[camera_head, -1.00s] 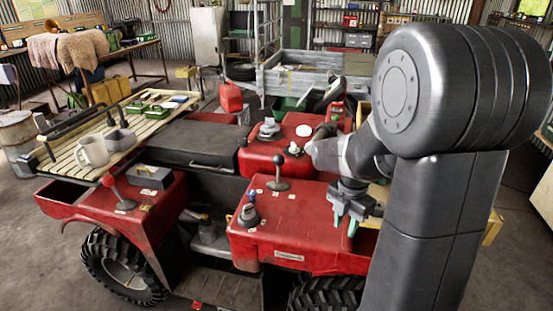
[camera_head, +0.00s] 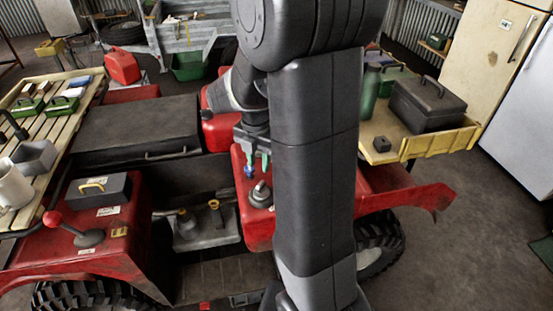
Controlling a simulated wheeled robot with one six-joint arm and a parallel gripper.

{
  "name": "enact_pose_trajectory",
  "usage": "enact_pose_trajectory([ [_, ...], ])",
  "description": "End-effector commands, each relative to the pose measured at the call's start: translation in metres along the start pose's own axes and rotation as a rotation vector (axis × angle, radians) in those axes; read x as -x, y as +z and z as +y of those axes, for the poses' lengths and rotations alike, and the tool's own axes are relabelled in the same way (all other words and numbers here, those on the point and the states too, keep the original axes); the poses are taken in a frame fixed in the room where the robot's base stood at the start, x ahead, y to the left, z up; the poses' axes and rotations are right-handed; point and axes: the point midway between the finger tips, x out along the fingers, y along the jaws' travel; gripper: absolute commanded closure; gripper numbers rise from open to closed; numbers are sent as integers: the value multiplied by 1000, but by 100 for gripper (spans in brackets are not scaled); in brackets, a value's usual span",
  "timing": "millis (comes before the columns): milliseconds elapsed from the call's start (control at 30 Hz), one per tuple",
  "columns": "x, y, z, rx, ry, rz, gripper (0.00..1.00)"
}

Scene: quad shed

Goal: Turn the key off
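The red quad (camera_head: 50,255) fills the left and middle of the view. A small blue-topped piece (camera_head: 249,171) stands on its red body beside a grey conical knob (camera_head: 260,195). It may be the key, but its shape is too small to tell. Whether a finger touches the piece cannot be told. My own arm hides much of the red body right of the knob.
A red-knobbed lever (camera_head: 82,233) stands at the left. A slatted rack (camera_head: 30,140) carries a mug (camera_head: 14,185) and boxes. A yellow tray (camera_head: 425,142) at the right holds a dark toolbox (camera_head: 428,104) and a green flask (camera_head: 370,94). Open floor lies at the lower right.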

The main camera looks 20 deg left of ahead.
Motion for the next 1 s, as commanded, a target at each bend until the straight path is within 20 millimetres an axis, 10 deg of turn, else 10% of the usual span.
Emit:
enact_pose_trajectory([
  [600, -78, 0, 0, 0, -2, 1, 69],
  [1000, -88, 0, 0, 0, -1, 0, 69],
])
